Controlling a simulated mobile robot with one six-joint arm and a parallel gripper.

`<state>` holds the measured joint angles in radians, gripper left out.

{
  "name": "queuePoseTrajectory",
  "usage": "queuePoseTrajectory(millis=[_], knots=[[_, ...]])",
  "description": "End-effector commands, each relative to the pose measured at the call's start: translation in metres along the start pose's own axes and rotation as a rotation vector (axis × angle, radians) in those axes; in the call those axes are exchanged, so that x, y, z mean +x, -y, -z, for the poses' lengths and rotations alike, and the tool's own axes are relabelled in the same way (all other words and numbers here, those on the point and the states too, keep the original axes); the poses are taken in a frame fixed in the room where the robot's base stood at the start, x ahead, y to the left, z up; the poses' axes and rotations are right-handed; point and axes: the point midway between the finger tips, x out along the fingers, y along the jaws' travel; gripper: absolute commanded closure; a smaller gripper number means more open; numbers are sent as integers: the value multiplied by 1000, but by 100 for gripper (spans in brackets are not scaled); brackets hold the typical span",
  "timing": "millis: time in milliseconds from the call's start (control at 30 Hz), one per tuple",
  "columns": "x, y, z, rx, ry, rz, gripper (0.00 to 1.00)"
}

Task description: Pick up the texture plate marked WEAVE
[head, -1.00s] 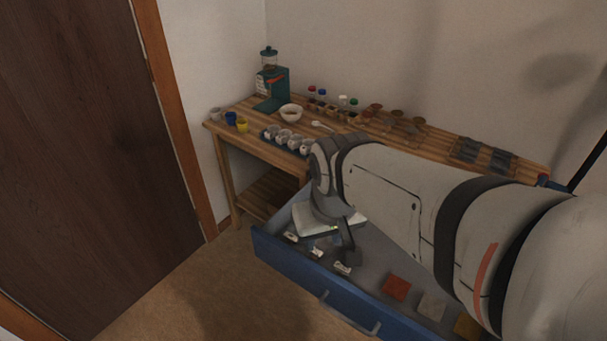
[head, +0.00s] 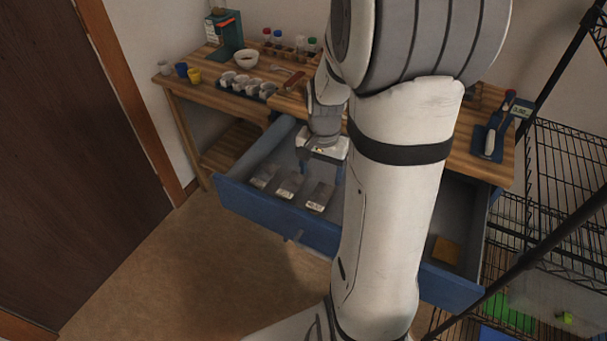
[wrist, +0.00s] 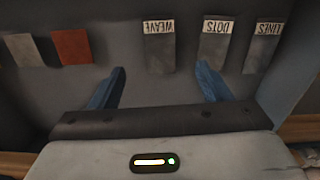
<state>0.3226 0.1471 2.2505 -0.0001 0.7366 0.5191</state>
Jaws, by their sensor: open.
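The dark grey plate marked WEAVE (wrist: 159,50) lies in the open blue drawer. Its white label reads upside down in the wrist view. In the head view it appears to be the rightmost of three dark plates (head: 320,197). My gripper (wrist: 163,80) is open and empty. Its blue fingers stand apart on either side of WEAVE's line in the wrist view, with the plate just beyond the tips. In the head view the gripper (head: 321,170) is over the drawer behind the plates. Its height above them is hard to tell.
The DOTS plate (wrist: 212,48) and LINES plate (wrist: 262,47) lie beside WEAVE, with narrow gaps. A red plate (wrist: 72,47) and a pale plate (wrist: 25,50) lie on its other side. The drawer front (head: 270,207) and side walls bound the space. A wooden workbench (head: 228,98) stands behind.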

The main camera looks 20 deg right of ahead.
Motion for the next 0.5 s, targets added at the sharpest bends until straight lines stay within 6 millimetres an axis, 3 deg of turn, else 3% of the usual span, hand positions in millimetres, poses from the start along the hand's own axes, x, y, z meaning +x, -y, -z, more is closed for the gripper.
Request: queuePoseTrajectory(millis=[500], knots=[[65,0,2,32,11,-6,29]])
